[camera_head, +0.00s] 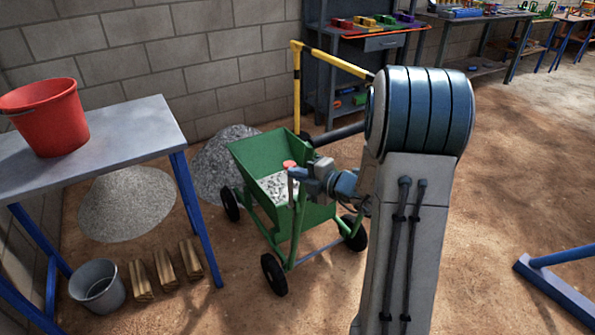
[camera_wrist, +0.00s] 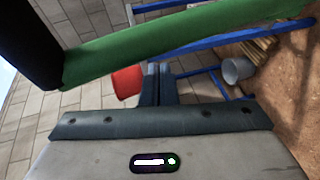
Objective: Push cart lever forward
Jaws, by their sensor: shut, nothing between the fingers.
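The green cart (camera_head: 262,150) stands on the dirt floor with grey gravel in its hopper. A green upright bar (camera_head: 298,222) that looks like the lever rises at its near side; its top is partly hidden by my gripper (camera_head: 294,174). A small red piece (camera_head: 289,163) shows just behind the fingers. In the wrist view, a green bar (camera_wrist: 180,42) with a dark end crosses above my gripper (camera_wrist: 157,70). My gripper is shut and empty, its fingertips close to this bar. I cannot tell whether they touch.
A blue-legged table (camera_head: 120,130) with a red bucket (camera_head: 45,115) stands left. A grey bucket (camera_head: 98,285) and wood blocks (camera_head: 165,268) lie below it. A yellow frame (camera_head: 297,85) and shelving stand behind the cart. Open floor lies right.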

